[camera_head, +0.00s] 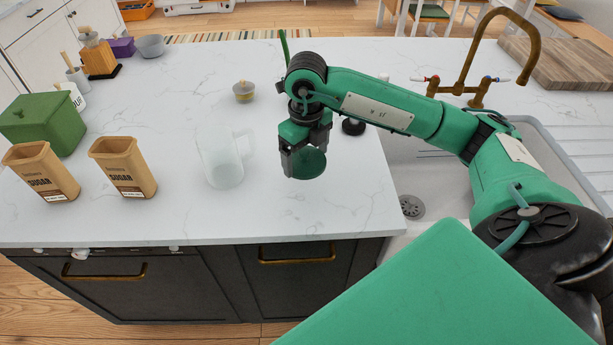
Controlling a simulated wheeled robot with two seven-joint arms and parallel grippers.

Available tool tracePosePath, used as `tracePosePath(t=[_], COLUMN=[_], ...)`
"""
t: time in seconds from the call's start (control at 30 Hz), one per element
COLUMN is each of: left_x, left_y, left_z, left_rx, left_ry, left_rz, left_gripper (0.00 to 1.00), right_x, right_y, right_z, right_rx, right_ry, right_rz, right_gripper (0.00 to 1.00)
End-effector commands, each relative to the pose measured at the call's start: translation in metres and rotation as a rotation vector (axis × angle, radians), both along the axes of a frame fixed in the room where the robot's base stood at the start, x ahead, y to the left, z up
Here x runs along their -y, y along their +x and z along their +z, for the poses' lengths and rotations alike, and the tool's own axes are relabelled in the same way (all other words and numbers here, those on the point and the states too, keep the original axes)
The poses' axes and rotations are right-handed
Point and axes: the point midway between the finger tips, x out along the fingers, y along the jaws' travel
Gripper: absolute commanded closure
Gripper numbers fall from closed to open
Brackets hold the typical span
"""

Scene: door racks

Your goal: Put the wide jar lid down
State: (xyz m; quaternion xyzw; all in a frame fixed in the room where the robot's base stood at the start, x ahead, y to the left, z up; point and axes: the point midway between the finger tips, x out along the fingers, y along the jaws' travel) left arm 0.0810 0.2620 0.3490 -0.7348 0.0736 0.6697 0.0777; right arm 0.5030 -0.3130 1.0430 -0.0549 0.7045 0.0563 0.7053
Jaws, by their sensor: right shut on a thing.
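My right gripper (302,158) is shut on a round dark-green disc, the wide jar lid (310,164). It holds the lid with its face turned toward the camera, over the right part of the white marble counter (270,215). The gripper fingers partly hide the lid. I cannot tell how high above the counter the lid is. A clear glass mug-like vessel (220,162) with a handle stands to the left of the lid, apart from it. My left gripper is not in view.
Two open sugar boxes (125,168) and a green bin (43,123) stand at the left. A small jar (243,91) stands farther back. A black round object (353,127) sits behind the gripper, near the sink (405,165). The counter's front middle is clear.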

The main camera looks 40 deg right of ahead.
Motion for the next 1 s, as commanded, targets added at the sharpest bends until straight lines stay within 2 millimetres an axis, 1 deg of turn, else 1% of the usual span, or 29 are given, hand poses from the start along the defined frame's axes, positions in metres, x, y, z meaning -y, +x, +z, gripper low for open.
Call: tracePosePath(t=[0.03, 0.13, 0.2, 0.43, 0.63, 0.7, 0.9, 1.0], left_x=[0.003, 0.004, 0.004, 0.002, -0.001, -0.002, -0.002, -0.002], left_y=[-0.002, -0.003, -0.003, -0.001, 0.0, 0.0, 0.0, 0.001], left_z=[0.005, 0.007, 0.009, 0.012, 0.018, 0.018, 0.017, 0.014], left_rx=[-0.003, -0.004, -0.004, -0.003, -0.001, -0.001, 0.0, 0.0], left_ry=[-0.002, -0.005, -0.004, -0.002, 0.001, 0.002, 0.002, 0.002], left_rz=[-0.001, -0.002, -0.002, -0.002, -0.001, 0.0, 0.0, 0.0], left_gripper=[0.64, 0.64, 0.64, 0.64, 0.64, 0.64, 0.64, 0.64], right_x=[0.0, 0.0, 0.0, 0.0, 0.0, 0.001, 0.0, 0.0], right_y=[-0.001, -0.001, 0.0, 0.0, 0.0, 0.0, 0.0, 0.0], right_z=[-0.011, -0.03, -0.038, -0.055, -0.084, -0.088, -0.088, -0.092], right_rx=[-0.006, -0.004, -0.002, -0.001, -0.002, 0.0, 0.001, 0.001], right_ry=[-0.001, -0.001, 0.0, 0.0, 0.0, -0.001, -0.001, -0.001], right_rz=[-0.001, -0.001, -0.001, -0.001, -0.001, -0.001, 0.0, 0.0], right_gripper=[0.34, 0.34, 0.34, 0.34, 0.34, 0.34, 0.34, 0.34])
